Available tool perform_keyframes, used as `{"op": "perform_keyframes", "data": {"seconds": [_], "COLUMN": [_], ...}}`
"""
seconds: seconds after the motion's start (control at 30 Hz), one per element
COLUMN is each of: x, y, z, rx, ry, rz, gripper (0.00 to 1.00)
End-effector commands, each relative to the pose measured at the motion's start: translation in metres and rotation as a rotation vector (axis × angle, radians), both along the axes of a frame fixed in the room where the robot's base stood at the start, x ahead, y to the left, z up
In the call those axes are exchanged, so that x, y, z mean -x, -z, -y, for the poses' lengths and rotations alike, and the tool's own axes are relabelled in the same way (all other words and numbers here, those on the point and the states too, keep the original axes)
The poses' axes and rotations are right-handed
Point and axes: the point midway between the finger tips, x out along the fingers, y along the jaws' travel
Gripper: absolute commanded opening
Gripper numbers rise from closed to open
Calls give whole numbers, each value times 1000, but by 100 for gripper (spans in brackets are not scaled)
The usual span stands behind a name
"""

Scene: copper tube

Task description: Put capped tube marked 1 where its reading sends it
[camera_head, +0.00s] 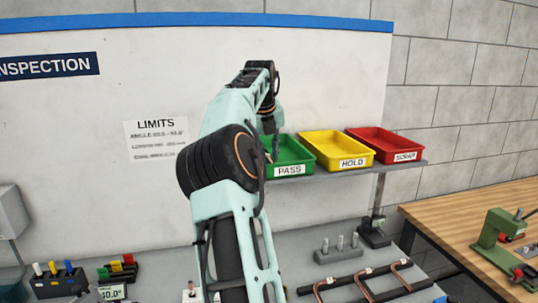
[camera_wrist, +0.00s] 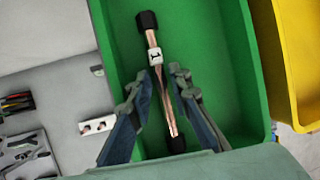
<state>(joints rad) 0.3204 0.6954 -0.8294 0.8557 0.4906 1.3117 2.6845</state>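The copper tube (camera_wrist: 170,112) has black caps at both ends and a white tag marked 1 near its upper end. I cannot tell whether the tube touches the tray floor. In the head view my gripper reaches down at the green PASS tray (camera_head: 290,171), largely hidden by my arm.
The yellow HOLD tray (camera_head: 353,163) and a red tray (camera_head: 405,157) stand to the right on the same shelf (camera_head: 330,175). Below are a rack of bent copper tubes (camera_head: 365,283), a grey block with pegs (camera_head: 338,254) and a tool stand (camera_head: 58,283). A LIMITS sheet (camera_head: 156,140) hangs behind.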

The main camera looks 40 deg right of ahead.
Motion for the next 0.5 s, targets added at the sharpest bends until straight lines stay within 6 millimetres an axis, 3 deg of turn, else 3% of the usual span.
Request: {"op": "perform_keyframes", "data": {"seconds": [0.27,0.5], "x": [3,15], "y": [-13,-61], "z": [-4,-22], "rx": [1,4], "ry": [-1,-2], "rz": [1,4], "gripper": [18,18]}}
